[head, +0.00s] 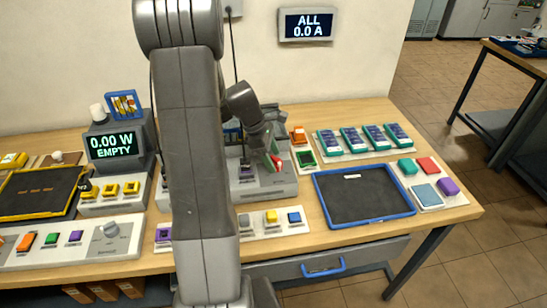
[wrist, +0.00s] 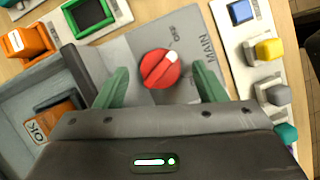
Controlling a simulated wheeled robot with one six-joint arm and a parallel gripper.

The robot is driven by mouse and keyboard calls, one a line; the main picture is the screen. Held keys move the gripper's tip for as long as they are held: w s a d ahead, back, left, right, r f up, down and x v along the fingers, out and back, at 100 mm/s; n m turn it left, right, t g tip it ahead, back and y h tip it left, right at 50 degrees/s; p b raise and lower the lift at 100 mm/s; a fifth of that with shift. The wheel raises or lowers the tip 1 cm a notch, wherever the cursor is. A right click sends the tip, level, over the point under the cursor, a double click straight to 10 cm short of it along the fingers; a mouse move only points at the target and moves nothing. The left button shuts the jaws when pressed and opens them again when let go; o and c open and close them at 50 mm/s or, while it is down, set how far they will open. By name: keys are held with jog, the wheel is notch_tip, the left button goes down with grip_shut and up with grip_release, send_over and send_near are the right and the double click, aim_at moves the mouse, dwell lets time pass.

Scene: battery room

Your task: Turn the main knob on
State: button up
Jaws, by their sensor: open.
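The main knob (wrist: 160,70) is a round red dial with a raised ridge, on a grey panel marked MAIN (wrist: 196,62). My arm hides part of the panel.
A strip with blue, yellow and grey buttons (head: 271,217) lies in front of the panel. A blue-edged tray (head: 365,218) is to the right. The wall display (head: 307,26) reads ALL 0.0 A.

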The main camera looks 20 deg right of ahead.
jog(key=shift+s+d+f, duration=0.15)
jog(key=shift+d+f, duration=0.05)
jog(key=shift+f, duration=0.45)
jog(key=c, duration=1)
jog(key=shift+o, duration=0.2)
jog(key=shift+r+m, duration=0.1)
jog(key=shift+m, duration=0.3)
jog(key=m+g+y, duration=0.1)
jog(key=m, duration=0.2)
jog(key=shift+d+p, duration=0.1)
jog(key=shift+p, duration=0.3)
jog(key=m+y, duration=0.1)
jog(key=m, duration=0.2)
jog(key=shift+d+m+g, duration=0.1)
jog(key=shift+m+g, duration=0.2)
jog(key=shift+g, duration=0.1)
jog(key=m+y, duration=0.1)
jog(key=m, duration=0.2)
jog(key=m+y, duration=0.2)
jog(key=m, duration=0.1)
jog(key=shift+d+m+p, duration=0.15)
jog(key=shift+m+p, duration=0.15)
jog(key=shift+m, duration=0.1)
